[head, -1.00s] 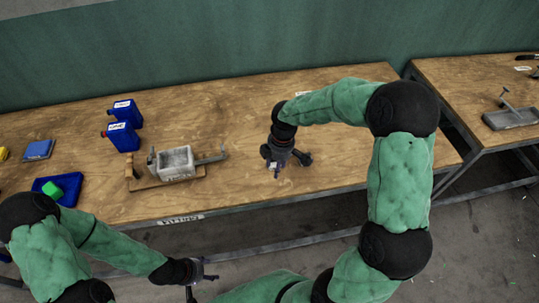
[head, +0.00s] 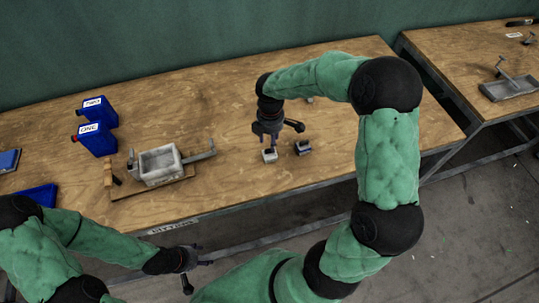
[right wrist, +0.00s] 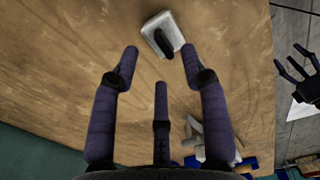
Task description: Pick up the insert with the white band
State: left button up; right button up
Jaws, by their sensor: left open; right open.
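Two small block-like inserts stand on the table in the head view. One is pale grey (head: 270,156), and a darker one with a light edge (head: 303,148) is to its right. I cannot tell for sure which has a white band. My right gripper (head: 272,138) is open and empty, above and just behind the pale insert. In the right wrist view, a light grey insert with a dark part on top (right wrist: 151,28) lies beyond the spread fingertips (right wrist: 160,62), apart from them. My left gripper (head: 192,272) is open and empty in front of the table edge.
A grey press box (head: 150,180) with a lever sits on a wooden base at left. Blue jugs labelled ONE (head: 95,143) and TWO (head: 96,112) stand behind it. A blue tray (head: 38,194) is at far left. The table's middle (head: 215,110) is clear.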

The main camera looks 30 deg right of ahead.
aim_at(270, 154)
notch_tip(270, 154, down, 5)
jog(key=shift+a+r+b, duration=0.1)
jog(key=shift+a+b, duration=0.05)
jog(key=shift+b, duration=0.65)
grip_shut()
